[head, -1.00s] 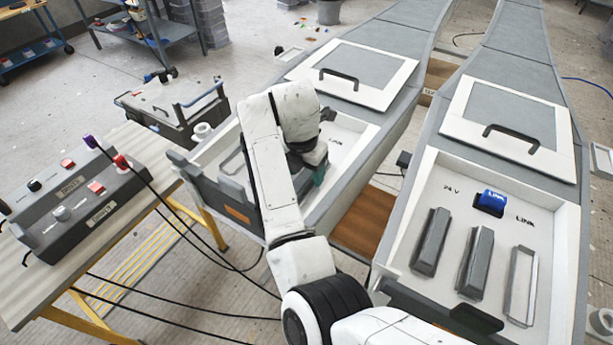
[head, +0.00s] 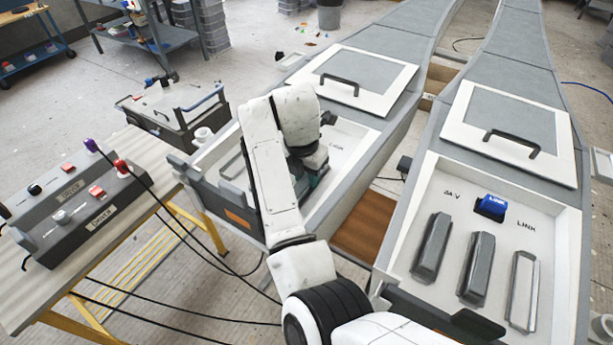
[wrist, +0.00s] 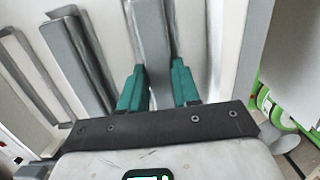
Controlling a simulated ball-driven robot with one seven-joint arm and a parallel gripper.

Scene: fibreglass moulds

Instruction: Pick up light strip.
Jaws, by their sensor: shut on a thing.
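My gripper (head: 312,178) is inside the left mould's open white compartment, partly hidden by my arm in the head view. In the wrist view its two teal fingers (wrist: 158,88) are on either side of a long grey light strip (wrist: 152,40), shut on it. Whether the strip touches the compartment floor cannot be told. Another grey strip (wrist: 82,60) lies to its left in the wrist view, with a pale slot frame (wrist: 30,75) further left. The right mould holds two grey strips, one at left (head: 431,247) and one at right (head: 476,268), and an empty-looking slot frame (head: 523,290).
A blue LINK switch (head: 491,207) sits above the right strips. White hatches with black handles lie behind both compartments. A bench with two grey driver boxes (head: 85,210) and trailing black cables stands at left. A wooden board (head: 365,225) lies between the moulds.

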